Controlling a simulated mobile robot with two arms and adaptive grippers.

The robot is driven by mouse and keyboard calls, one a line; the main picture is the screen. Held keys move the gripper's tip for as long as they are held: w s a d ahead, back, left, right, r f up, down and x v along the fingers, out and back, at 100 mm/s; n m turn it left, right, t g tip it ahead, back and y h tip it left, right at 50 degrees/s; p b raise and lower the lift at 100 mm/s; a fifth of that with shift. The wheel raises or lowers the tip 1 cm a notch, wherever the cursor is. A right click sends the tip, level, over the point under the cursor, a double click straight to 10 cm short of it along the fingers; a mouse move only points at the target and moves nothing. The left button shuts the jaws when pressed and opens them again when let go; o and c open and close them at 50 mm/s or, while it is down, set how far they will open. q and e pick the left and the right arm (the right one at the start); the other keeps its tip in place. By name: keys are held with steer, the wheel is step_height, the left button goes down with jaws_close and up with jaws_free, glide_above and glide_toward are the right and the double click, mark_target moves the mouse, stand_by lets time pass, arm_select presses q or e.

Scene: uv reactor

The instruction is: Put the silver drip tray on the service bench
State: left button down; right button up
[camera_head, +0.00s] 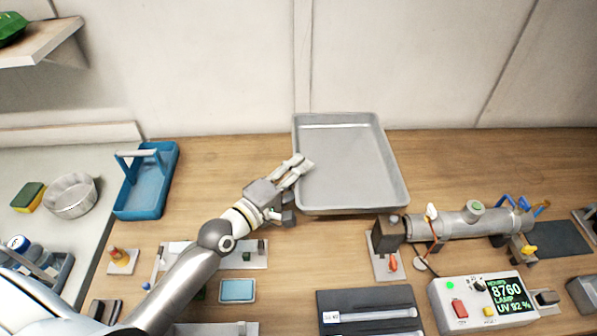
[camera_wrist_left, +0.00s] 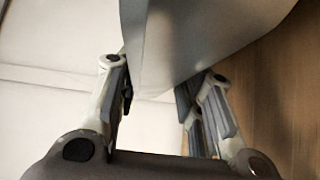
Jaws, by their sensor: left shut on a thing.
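The silver drip tray (camera_head: 347,165) is a shallow rectangular metal pan at the back middle of the wooden service bench (camera_head: 240,150) in the head view. I cannot tell whether it touches the bench or is held just above it. My left gripper (camera_head: 303,166) is shut on the tray's left wall. In the left wrist view, the tray's grey wall (camera_wrist_left: 195,45) lies between the two fingers (camera_wrist_left: 155,95), and their tips are partly hidden by it. My right gripper is not in view.
A blue caddy (camera_head: 140,195) stands left of the tray. A metal reactor tube (camera_head: 455,224) on supports is at the right, with a controller box (camera_head: 485,300) in front. A dark case (camera_head: 370,313) lies at the front. Bare wood lies between caddy and tray.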

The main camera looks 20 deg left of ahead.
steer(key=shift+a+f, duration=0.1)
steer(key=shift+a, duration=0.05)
arm_select(q)
steer(key=c, duration=1)
jaws_free()
steer(key=shift+f, duration=0.1)
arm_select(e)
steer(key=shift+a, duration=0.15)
arm_select(q)
steer(key=shift+r+p, duration=0.35)
steer(key=shift+r, duration=0.2)
steer(key=shift+b+v, duration=1.55)
steer(key=shift+v, duration=4.5)
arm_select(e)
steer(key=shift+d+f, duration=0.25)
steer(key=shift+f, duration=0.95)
arm_select(q)
steer(key=shift+r, duration=0.1)
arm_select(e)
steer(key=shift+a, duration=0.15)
